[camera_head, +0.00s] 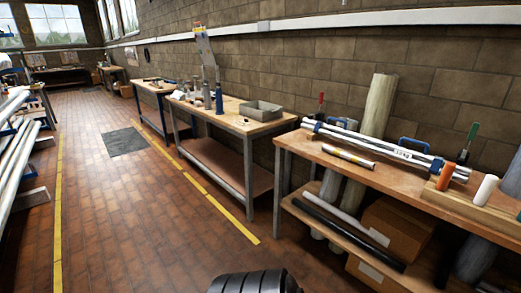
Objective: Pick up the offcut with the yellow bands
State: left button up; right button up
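A short pale tube (348,157) lies on the wooden top of the near right bench (310,152), close to its front edge. It seems to have yellowish bands near its ends, but it is too small to be sure. It lies apart from and in front of a bundle of long silver tubes (375,142) with blue holders. Neither of my grippers shows in this view.
An orange cylinder (445,176) and a white cylinder (485,190) stand on a wooden block on the right. Dark tubes (345,232) and cardboard boxes (400,224) are below. A second bench (230,116) holds a grey tray (262,111). The brick floor (130,215) is clear.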

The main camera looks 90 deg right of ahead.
aim_at(365, 163)
jog(key=z, duration=3.55)
jog(key=i+j+z, duration=0.25)
jog(key=i, duration=0.3)
jog(key=i+j+z, duration=0.3)
jog(key=i+j, duration=0.2)
